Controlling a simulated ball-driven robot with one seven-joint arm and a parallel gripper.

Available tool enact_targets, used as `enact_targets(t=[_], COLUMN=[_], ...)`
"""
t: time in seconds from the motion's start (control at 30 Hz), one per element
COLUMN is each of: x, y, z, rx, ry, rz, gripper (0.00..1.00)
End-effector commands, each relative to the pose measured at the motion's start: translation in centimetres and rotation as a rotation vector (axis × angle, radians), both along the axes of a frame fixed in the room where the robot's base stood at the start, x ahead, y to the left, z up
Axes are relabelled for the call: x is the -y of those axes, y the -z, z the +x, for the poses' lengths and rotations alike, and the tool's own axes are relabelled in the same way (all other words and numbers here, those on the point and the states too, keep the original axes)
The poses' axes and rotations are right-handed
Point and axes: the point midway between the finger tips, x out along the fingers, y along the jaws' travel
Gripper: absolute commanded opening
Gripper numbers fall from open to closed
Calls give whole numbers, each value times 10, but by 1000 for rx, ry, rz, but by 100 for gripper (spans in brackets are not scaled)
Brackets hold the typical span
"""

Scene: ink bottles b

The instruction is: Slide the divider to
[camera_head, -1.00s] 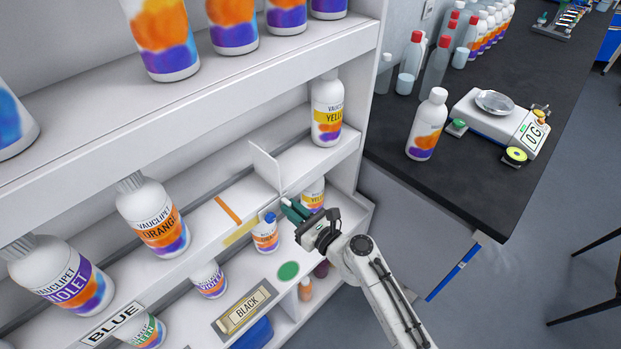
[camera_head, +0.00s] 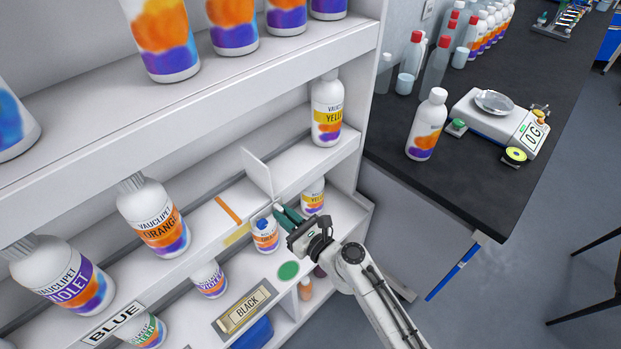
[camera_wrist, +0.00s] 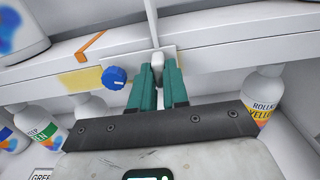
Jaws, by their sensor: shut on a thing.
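The divider (camera_head: 257,172) is a thin white upright panel on the middle shelf, between the orange bottle and the yellow bottle. In the wrist view its edge (camera_wrist: 151,22) rises above a small white tab (camera_wrist: 157,60) at the shelf's front. My gripper (camera_head: 281,212) is at the shelf's front edge, below the panel. In the wrist view its green fingers (camera_wrist: 158,77) are shut on the divider's tab. An orange strip (camera_head: 228,210) lies on the shelf left of the divider, and a yellow strip (camera_head: 237,235) is on the shelf front.
An orange-label bottle (camera_head: 152,215) stands left on the same shelf, and a yellow-label bottle (camera_head: 327,110) stands right. Bare shelf lies between the orange strip and divider.

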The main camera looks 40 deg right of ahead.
Motion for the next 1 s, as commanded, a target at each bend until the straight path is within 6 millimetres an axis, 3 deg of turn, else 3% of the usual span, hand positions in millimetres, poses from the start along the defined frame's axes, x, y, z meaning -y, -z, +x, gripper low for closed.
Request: enact_targets(t=[1.0], x=[-22], y=[0], z=[-1], rx=[0], ry=[-2], rz=[0], gripper=[0])
